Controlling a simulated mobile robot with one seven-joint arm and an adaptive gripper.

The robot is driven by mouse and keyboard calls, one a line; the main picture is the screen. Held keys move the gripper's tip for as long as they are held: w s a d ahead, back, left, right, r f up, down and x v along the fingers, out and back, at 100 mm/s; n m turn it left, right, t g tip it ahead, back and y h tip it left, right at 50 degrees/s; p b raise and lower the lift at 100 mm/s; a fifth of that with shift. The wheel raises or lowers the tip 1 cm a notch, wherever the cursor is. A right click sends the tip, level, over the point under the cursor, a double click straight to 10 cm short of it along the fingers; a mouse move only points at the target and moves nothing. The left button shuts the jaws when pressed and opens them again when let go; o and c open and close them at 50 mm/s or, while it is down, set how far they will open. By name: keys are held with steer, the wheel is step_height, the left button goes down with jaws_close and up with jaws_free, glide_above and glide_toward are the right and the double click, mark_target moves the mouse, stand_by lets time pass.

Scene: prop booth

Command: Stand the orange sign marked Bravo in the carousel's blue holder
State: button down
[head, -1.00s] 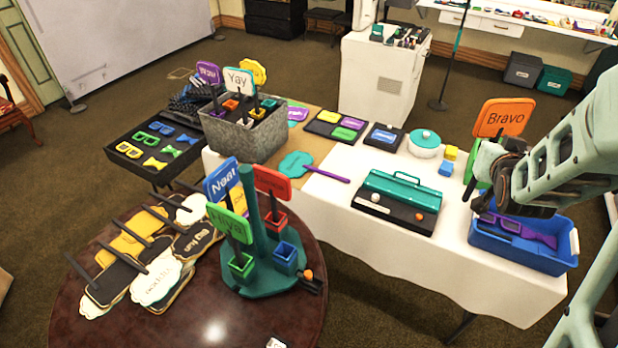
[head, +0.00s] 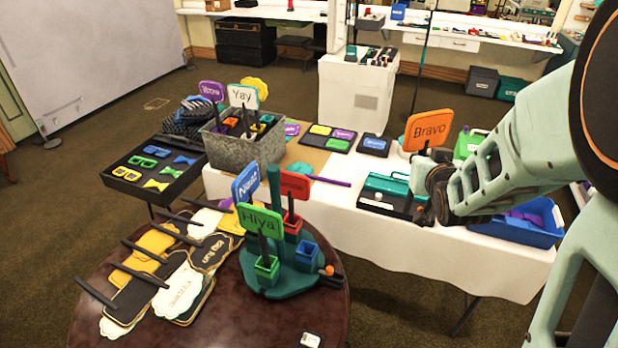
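The orange sign marked Bravo (head: 428,130) is upright, held in the air above the white table. My gripper (head: 424,168) is shut on it just below its panel; the fingertips are small and partly hidden by my wrist. The teal carousel (head: 285,284) stands on the round wooden table, left of my gripper. Its blue holder (head: 307,254) is at the right front and looks empty. A green sign reading Hiya (head: 259,221) stands in the green holder (head: 266,269). A red sign (head: 294,186) stands in the red holder (head: 292,224). A blue sign (head: 246,182) stands behind.
Paddle signs (head: 180,285) cover the round table's left side. A metal bin (head: 245,150) with signs stands behind the carousel. A teal-lidded case (head: 385,187) lies below my gripper; a blue bin (head: 515,228) is to its right.

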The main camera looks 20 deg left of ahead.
steer(key=s+a+f+n+g+y+b, duration=0.1)
steer(key=s+a+n+y+b, duration=0.15)
steer(key=a, duration=0.55)
steer(key=s+a+f+n+y+b, duration=0.15)
steer(key=s+a, duration=0.25)
steer(key=a, duration=0.4)
steer(key=s+a+f+n+g+y+b, duration=0.1)
steer(key=s+a+f+y, duration=0.15)
steer(key=a, duration=0.55)
step_height(320, 180, down, 14)
steer(key=b, duration=1.2)
steer(key=shift+a+f+h, duration=0.1)
steer(key=shift+h, duration=0.15)
steer(key=c, duration=1.9)
jaws_free()
steer(key=v, duration=0.7)
steer(key=shift+s+r, duration=0.2)
steer(key=shift+r, duration=0.1)
steer(key=shift+f, duration=0.1)
